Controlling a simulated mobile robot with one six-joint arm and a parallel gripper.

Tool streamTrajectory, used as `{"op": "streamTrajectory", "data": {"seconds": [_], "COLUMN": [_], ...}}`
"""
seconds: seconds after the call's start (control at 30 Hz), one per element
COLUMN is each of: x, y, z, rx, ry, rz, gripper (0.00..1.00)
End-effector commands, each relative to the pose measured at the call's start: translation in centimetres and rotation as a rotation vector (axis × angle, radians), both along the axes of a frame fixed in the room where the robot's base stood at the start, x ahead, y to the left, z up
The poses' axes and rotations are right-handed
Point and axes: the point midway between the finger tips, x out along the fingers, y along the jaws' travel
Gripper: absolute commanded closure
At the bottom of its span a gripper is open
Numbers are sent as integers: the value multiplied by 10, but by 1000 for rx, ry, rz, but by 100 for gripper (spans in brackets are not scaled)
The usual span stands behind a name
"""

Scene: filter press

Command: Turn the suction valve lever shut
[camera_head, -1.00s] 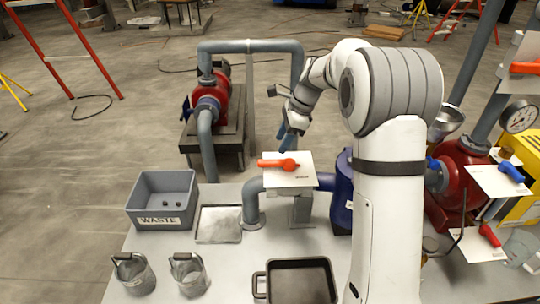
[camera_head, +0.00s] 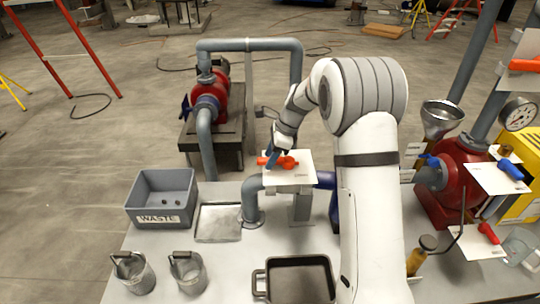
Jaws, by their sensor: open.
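An orange lever (camera_head: 288,161) lies across a white plate (camera_head: 299,176) on the valve of the grey-blue pipe at mid-bench. It points to the left in the picture. The plate's small label is too small to read, so I cannot tell from it whether this is the suction valve. My gripper (camera_head: 271,161) is open and points down, with its dark blue fingers at the left part of the lever. The fingers hide part of the lever. I cannot tell whether they touch it or straddle it.
A grey waste bin (camera_head: 162,199), a metal tray (camera_head: 218,222), two small pails and a black pan (camera_head: 299,281) stand on the bench. At the right are a red pump (camera_head: 452,180), a funnel (camera_head: 442,118), a gauge (camera_head: 519,115) and plates with blue and red levers.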

Motion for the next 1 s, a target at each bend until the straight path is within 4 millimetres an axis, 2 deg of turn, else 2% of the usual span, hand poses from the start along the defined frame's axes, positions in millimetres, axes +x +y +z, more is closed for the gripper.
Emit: {"op": "streamTrajectory", "data": {"seconds": [0.07, 0.57, 1.0], "x": [0, 0, -2], "y": [0, 1, 4], "z": [0, 1, 1], "rx": [0, 0, 0], "ry": [0, 0, 0], "rz": [0, 1, 25], "gripper": [59, 100, 100]}}
